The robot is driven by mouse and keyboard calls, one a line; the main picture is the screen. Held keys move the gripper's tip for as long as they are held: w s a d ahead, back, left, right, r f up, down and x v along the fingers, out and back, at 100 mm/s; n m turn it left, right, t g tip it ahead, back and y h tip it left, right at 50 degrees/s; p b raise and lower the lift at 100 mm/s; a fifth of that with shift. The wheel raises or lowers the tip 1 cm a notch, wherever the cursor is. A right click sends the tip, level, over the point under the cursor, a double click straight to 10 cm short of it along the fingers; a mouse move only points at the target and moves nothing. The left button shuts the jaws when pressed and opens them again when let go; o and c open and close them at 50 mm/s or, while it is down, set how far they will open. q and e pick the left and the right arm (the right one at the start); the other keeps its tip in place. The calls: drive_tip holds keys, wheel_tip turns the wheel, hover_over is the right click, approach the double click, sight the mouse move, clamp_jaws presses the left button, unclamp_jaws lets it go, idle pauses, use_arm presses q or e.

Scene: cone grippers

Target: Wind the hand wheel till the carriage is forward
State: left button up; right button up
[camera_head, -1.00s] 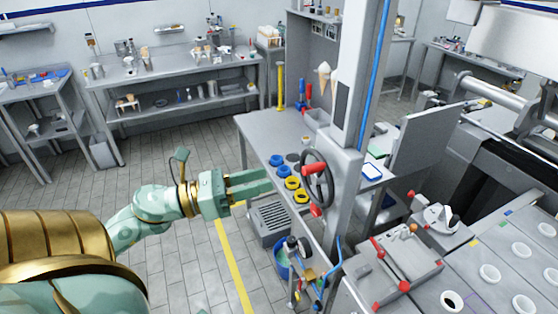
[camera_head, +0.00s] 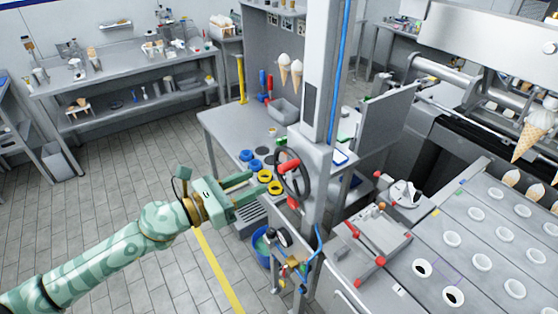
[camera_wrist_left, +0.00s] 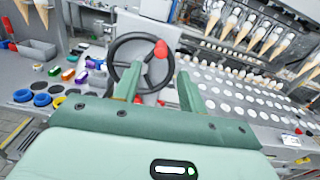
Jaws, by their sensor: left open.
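The hand wheel (camera_head: 307,174) has a black rim and stands upright on the side of a grey-white column. It bears a red handle (camera_head: 289,166). In the left wrist view the wheel (camera_wrist_left: 112,52) is just beyond the fingers, with its red handle (camera_wrist_left: 161,49) near the top right of the rim. My left gripper (camera_head: 262,184) is open and empty, its green fingers pointing at the wheel from the left. Its fingertips (camera_wrist_left: 159,74) overlap the wheel in the picture; I cannot tell whether they touch it. I cannot make out the carriage for sure. My right gripper is not in view.
Blue and yellow rings (camera_head: 265,175) lie on the grey bench (camera_head: 225,130) beside the wheel. A blue bucket (camera_head: 262,246) stands below. A panel with round openings (camera_head: 452,238) and hanging cones (camera_head: 537,130) are at the right.

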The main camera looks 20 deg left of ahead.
sight(281, 172)
use_arm(q)
drive_tip(key=p+x, duration=0.2)
drive_tip(key=x, duration=0.6)
drive_tip(key=shift+w+d, duration=0.25)
drive_tip(key=shift+w, duration=0.05)
clamp_jaws()
